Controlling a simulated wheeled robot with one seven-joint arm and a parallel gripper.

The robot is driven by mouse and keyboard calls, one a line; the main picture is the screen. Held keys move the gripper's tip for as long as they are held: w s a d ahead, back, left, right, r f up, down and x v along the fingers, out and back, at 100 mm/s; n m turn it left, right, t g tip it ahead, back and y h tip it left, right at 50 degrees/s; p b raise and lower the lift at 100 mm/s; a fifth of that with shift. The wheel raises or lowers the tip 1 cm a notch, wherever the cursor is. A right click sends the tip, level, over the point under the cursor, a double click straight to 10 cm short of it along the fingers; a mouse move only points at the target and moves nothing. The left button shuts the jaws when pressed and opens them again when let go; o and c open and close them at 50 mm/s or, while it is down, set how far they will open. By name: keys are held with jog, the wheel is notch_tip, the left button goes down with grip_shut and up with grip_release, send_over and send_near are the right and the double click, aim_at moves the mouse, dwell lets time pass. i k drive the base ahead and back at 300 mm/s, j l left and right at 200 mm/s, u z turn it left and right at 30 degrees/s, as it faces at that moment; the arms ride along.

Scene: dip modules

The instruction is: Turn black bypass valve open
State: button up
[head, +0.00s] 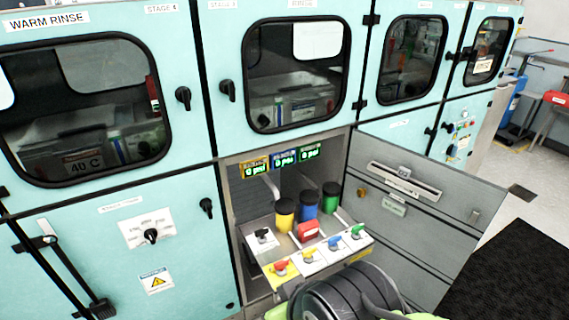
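A small valve with a black handle (263,233) sits on a white plate at the left of the pulled-out shelf in the open lower cabinet. Its label is too small to read, and I cannot tell its turn position for sure. Valves with red (280,267), yellow (308,254), blue (334,242) and green (358,230) handles line the shelf's front edge. A large black rounded part, likely of my arm, is in front of the shelf at the bottom. No gripper fingers show.
Yellow (285,214), blue (307,205) and green (331,197) canisters with black tops stand behind the valves, beside a red block (307,230). Three green displays (283,158) hang above. The open cabinet door (400,212) is at the right. A black mat (510,265) covers the floor there.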

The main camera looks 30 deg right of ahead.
aim_at(261, 233)
jog(key=i+j, duration=0.15)
jog(key=i, duration=0.25)
jog(key=i+j+z, duration=0.15)
jog(key=i, duration=0.7)
